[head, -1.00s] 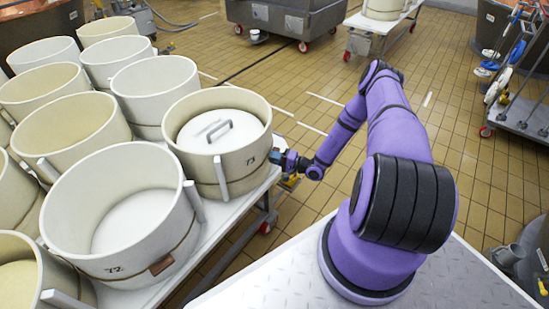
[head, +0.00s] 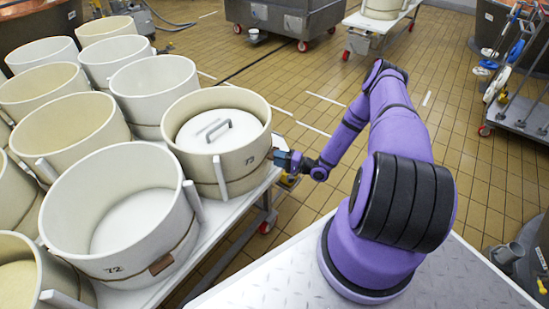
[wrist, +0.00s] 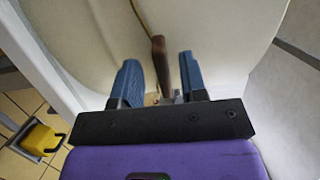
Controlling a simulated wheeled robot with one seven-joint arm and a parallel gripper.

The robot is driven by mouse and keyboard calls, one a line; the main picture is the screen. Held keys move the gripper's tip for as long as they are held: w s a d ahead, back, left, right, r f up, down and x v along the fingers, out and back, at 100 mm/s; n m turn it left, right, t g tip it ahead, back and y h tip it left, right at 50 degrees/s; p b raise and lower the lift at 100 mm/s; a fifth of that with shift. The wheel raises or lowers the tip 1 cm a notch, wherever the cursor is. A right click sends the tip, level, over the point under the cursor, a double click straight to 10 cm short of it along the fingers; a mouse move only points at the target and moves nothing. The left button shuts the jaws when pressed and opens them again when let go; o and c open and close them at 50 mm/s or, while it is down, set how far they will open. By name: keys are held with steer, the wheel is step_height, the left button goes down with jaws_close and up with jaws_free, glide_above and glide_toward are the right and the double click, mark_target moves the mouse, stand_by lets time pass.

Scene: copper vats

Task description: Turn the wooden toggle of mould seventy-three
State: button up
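Mould seventy-three (head: 242,172) is a cream round mould marked 73, at the near right end of the white table. A white lid with a grey handle (head: 207,133) sits inside it. Its brown wooden toggle (wrist: 160,62) shows in the wrist view, upright against the pale mould wall; in the head view my gripper hides it. My gripper (head: 284,160) is at the right side of this mould. In the wrist view my gripper (wrist: 160,78) is open, its two blue fingers on either side of the toggle, with small gaps visible.
Mould seventy-two (head: 125,255) stands in front of mould seventy-three on the same white table (head: 212,248). Several other open moulds fill the left. A yellow object (wrist: 40,138) is low at the left in the wrist view.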

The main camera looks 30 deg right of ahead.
steer(key=v, duration=0.8)
steer(key=shift+s+d, duration=0.2)
steer(key=shift+s, duration=0.15)
